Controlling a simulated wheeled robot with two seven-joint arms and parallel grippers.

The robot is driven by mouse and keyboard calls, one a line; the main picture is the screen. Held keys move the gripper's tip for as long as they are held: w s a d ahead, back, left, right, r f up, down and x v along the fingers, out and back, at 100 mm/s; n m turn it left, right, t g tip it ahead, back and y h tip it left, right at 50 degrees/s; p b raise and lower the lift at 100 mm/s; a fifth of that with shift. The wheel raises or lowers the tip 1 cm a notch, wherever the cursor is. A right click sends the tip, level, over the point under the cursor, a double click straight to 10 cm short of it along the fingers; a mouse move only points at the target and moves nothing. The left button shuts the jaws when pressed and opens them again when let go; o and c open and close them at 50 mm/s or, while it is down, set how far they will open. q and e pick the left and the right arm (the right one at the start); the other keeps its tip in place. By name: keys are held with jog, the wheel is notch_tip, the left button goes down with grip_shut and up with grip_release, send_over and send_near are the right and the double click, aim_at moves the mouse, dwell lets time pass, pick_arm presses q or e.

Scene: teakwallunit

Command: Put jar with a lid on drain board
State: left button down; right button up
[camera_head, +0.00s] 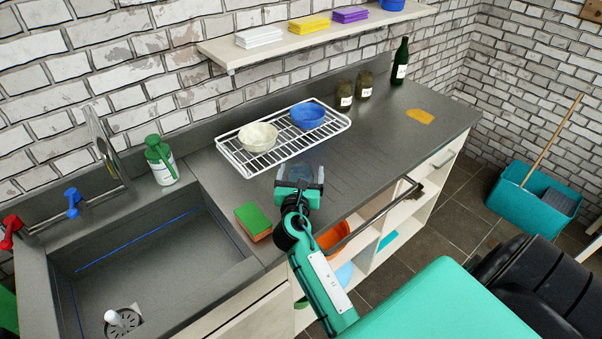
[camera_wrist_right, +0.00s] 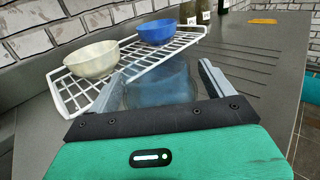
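A translucent bluish glass jar (camera_wrist_right: 160,85) stands on the grey counter between the fingers of my right gripper (camera_wrist_right: 162,78). In the head view the jar (camera_head: 299,171) is faint and its lid cannot be made out. The right gripper (camera_head: 298,182) is open, one finger on each side of the jar; firm contact does not show. Fine drain-board grooves (camera_wrist_right: 240,62) run across the counter to the right of the jar. My left gripper is not in view.
Just behind the jar, a white wire rack (camera_head: 234,157) holds a cream bowl (camera_head: 258,137) and a blue bowl (camera_head: 307,115). Two dark jars (camera_head: 345,93) and a green bottle (camera_head: 400,62) stand farther back. A green-orange sponge (camera_head: 253,221) lies by the sink (camera_head: 150,275). The right side is mostly clear.

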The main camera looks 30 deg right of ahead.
jog(key=shift+r, duration=0.25)
jog(key=b+v, duration=0.2)
jog(key=v, duration=0.8)
jog(key=shift+s+a+f, duration=0.15)
jog(key=shift+s+a, duration=0.05)
jog(key=shift+a, duration=0.05)
jog(key=shift+s+a, duration=0.4)
jog(key=shift+s, duration=0.15)
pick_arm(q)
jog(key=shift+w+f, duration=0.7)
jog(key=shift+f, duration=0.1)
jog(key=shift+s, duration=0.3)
